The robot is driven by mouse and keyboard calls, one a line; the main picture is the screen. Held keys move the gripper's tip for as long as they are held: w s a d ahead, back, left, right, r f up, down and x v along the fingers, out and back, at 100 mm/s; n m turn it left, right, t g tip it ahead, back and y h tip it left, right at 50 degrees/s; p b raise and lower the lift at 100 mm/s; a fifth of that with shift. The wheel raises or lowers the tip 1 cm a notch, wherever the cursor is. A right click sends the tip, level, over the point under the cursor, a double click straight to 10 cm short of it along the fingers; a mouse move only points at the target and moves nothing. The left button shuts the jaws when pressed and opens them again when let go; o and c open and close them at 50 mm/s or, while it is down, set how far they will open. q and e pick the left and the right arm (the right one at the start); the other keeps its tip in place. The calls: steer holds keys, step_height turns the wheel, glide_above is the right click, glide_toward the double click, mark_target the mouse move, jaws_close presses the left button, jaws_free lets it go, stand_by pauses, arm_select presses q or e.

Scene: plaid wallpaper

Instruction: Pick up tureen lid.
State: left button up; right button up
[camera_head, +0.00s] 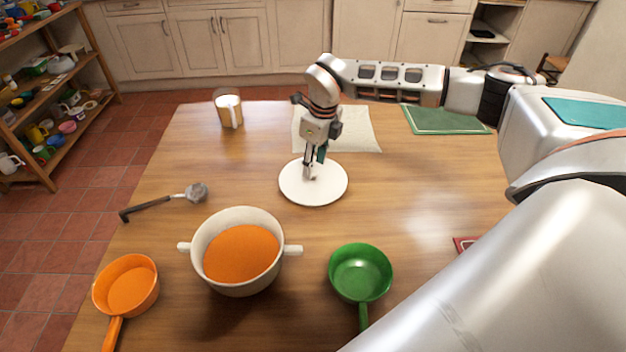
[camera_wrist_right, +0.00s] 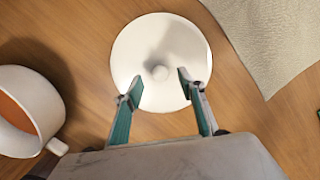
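The tureen lid (camera_head: 328,192) is a round white disc lying on the wooden table, with a small knob in its middle. My right gripper (camera_head: 312,172) is right over the lid, pointing down. In the right wrist view the lid (camera_wrist_right: 160,35) lies ahead of my right gripper (camera_wrist_right: 158,88). Its two fingers are apart, one on each side of the knob (camera_wrist_right: 160,73), and hold nothing. The cream tureen (camera_head: 203,262), with two handles and orange contents, stands to the lower left of the lid. My left gripper is not in view.
A ladle (camera_head: 170,200), an orange pan (camera_head: 128,287) and a green pan (camera_head: 361,273) lie around the tureen. A mug (camera_head: 229,110) stands at the back left. A cream cloth (camera_head: 358,130) and a green cloth (camera_head: 445,121) lie at the back.

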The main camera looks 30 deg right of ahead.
steer(key=shift+f, duration=0.85)
steer(key=shift+w+f, duration=0.2)
steer(key=shift+f, duration=0.3)
jaws_close()
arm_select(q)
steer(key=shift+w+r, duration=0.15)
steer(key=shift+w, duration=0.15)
arm_select(e)
steer(key=shift+r, duration=0.1)
